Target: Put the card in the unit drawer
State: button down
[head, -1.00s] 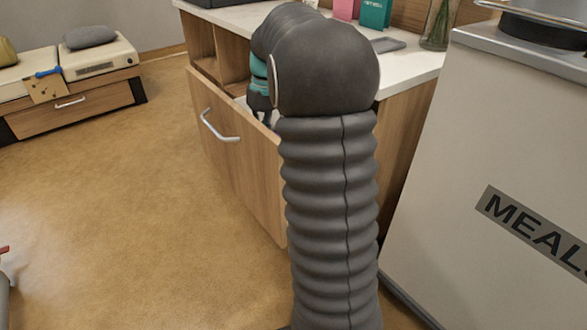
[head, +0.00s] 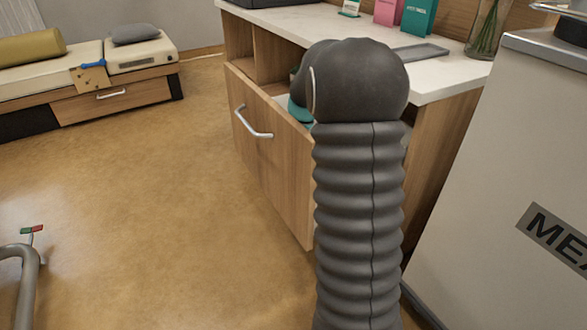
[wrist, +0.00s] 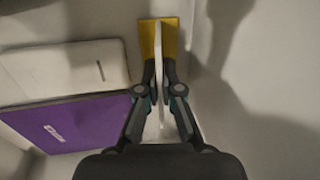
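The bedside unit drawer (head: 275,175) is pulled open, its wooden front and metal handle facing left. My gripper is hidden in the head view; a teal part of my arm shows over the drawer opening. In the wrist view my gripper (wrist: 160,75) is inside a pale space that looks like the drawer. Its fingers are closed on a thin white card (wrist: 159,50), seen edge-on. A yellow patch (wrist: 172,38) lies beyond the fingertips on both sides of it; I cannot tell whether it belongs to the card. Contact with the drawer floor is unclear.
A purple item (wrist: 65,122) and a white item (wrist: 70,70) lie left of my gripper. Right of it is bare, shadowed surface. The white counter (head: 455,70) holds a grey tray (head: 420,52) and upright pink and teal items. A meal cart (head: 480,200) stands at right.

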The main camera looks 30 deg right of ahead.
jog(key=c, duration=1.3)
grip_release()
jog(key=r, duration=0.4)
jog(key=d+r+p, duration=0.1)
jog(key=r, duration=0.3)
jog(key=d+r+p, duration=0.1)
jog(key=r, duration=0.3)
